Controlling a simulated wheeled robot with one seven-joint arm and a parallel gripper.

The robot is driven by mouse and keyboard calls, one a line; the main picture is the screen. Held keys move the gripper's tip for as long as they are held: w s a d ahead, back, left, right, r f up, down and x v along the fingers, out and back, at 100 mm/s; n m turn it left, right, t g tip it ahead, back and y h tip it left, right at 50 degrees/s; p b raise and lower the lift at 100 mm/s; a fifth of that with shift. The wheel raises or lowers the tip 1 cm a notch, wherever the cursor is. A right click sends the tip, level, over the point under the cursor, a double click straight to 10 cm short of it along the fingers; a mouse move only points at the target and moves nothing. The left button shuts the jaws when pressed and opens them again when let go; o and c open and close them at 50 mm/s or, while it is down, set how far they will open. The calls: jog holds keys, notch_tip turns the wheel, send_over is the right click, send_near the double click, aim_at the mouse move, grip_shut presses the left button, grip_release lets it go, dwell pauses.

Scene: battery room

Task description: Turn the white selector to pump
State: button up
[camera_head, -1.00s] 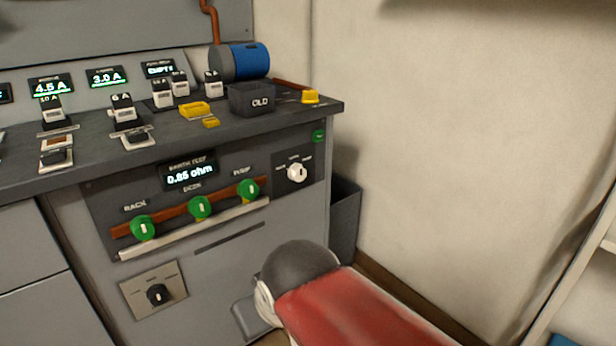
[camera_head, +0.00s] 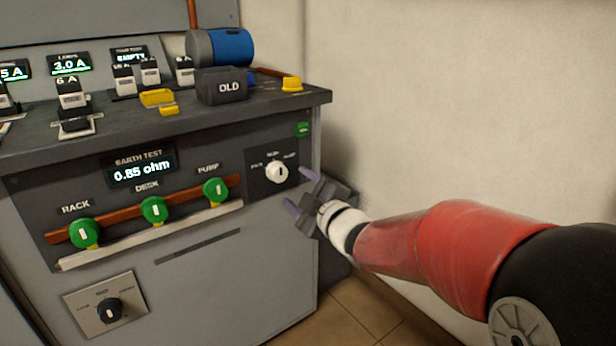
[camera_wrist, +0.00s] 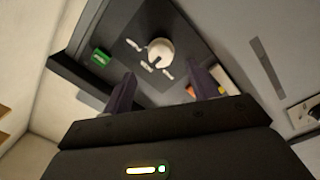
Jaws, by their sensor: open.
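The white selector (camera_head: 277,172) is a round knob with a dark pointer mark, on a dark panel at the right end of the cabinet front. Small labels sit around it, too small to read surely. It also shows in the wrist view (camera_wrist: 159,52), ahead of the fingers and roughly between them. My gripper (camera_head: 298,191) is open and empty, a little right of and below the selector, apart from it. In the wrist view its two dark purple fingers (camera_wrist: 163,90) stand apart on either side below the knob.
Green knobs marked RACK (camera_head: 84,233), DESK (camera_head: 154,209) and PUMP (camera_head: 216,191) line the earth test panel, whose display (camera_head: 142,168) reads 0.85 ohm. A black selector (camera_head: 109,311) sits lower left.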

aim_at(281, 176)
jog(key=x, duration=0.7)
jog(key=shift+a, duration=0.2)
jog(key=shift+c, duration=0.3)
jog(key=c, duration=0.9)
